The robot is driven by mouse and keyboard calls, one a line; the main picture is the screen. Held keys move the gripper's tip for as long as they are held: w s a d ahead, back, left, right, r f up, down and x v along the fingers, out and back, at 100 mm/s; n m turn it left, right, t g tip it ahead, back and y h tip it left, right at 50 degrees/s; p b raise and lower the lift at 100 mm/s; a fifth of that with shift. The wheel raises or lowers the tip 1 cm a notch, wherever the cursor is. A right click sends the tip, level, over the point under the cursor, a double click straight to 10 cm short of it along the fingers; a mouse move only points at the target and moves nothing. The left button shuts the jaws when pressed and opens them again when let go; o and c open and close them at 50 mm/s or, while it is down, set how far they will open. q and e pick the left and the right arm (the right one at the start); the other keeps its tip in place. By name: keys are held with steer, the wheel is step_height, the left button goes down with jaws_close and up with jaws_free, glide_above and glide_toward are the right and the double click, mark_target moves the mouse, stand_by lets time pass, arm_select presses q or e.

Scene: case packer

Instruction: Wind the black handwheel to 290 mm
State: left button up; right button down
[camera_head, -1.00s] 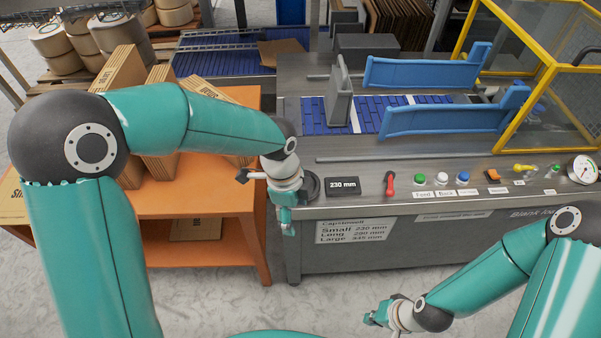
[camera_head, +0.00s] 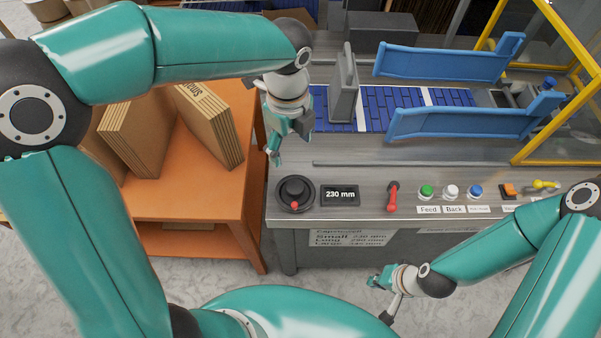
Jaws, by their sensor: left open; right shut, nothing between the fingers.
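The black handwheel (camera_head: 295,191) lies flat on the front left corner of the machine top, with a small red knob at its near edge. The display (camera_head: 340,195) beside it reads 230 mm. My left gripper (camera_head: 274,152) hangs above and behind the handwheel, fingers pointing down, open and apart from it. My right gripper (camera_head: 379,283) is low in front of the machine, shut and empty, away from the wheel. A label on the machine front (camera_head: 350,238) lists Small 230 mm, Long and Large; the other numbers are hard to read now.
A red lever (camera_head: 392,197) and green (camera_head: 426,192), white and blue buttons sit right of the display. Blue guide rails (camera_head: 460,122) and a grey upright plate (camera_head: 344,90) stand behind. An orange table (camera_head: 203,193) with flat cartons is at the left.

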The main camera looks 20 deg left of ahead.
mark_target(295, 186)
arm_select(q)
steer(key=f, duration=1.6)
steer(key=shift+d+f+b, duration=0.25)
steer(key=shift+d+b, duration=0.05)
steer(key=shift+w, duration=0.1)
steer(key=c, duration=1.2)
steer(key=shift+o, duration=0.2)
